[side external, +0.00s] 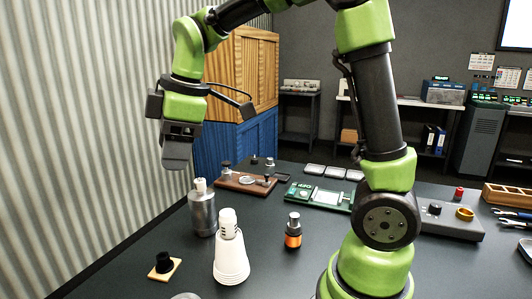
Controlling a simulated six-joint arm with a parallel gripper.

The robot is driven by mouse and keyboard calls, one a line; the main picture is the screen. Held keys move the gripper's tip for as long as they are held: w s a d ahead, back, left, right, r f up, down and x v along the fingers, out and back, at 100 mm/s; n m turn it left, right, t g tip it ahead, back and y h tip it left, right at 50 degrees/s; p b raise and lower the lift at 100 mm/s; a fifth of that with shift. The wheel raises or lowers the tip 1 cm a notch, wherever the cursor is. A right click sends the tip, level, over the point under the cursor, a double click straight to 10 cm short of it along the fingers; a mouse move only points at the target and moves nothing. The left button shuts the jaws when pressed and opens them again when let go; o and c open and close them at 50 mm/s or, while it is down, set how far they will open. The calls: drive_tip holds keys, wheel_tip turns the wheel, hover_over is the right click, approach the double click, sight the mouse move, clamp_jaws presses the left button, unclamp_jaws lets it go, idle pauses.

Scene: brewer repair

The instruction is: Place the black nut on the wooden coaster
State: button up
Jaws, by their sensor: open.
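A small square wooden coaster (153,272) lies on the dark table at the lower left. A black round piece with a wider base, which looks like the black nut (164,261), sits on it. My gripper (177,162) is in the air above and behind the coaster, pointing down. It is apart from the nut and holds nothing that I can see. Its fingers overlap in this view, so the gap between them is hard to see.
A grey metal cylinder (203,215) with a white top stands below and right of my gripper. A white ribbed cone (231,260) and a black-and-orange bottle (293,231) stand nearby. A wooden board (238,184) and green board (318,196) lie farther back. A corrugated wall borders the left.

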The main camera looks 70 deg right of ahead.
drive_tip(key=s+a+r+m+t+y, duration=0.1)
drive_tip(key=s+m+t, duration=0.3)
drive_tip(key=s+m, duration=0.9)
drive_tip(key=shift+s+a+r, duration=0.35)
drive_tip(key=shift+s+r, duration=0.1)
drive_tip(key=shift+s, duration=1.4)
